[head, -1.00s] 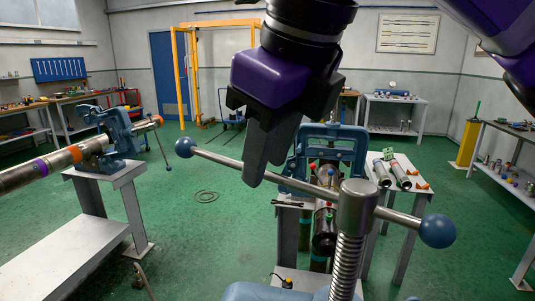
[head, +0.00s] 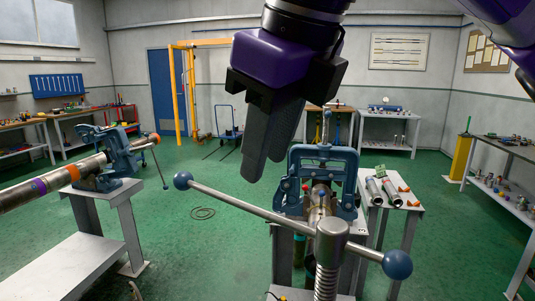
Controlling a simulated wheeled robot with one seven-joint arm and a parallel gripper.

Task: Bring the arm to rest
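My gripper (head: 264,170) hangs from the purple wrist at the upper middle of the head view, fingers pointing down. Two dark grey fingers overlap from this side, so any gap between them is unclear. No held object shows. The fingertips appear above the steel handle bar (head: 247,212) of the near vise screw (head: 329,250) in the picture. The depth between them is hard to judge. Another part of my arm shows at the upper right.
A blue pipe vise (head: 350,186) stands behind the near screw. Another vise (head: 122,150) holds a long pipe (head: 45,188) at left. A small table (head: 411,202) with short pipes stands at right. Green floor (head: 195,240) is open at centre left.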

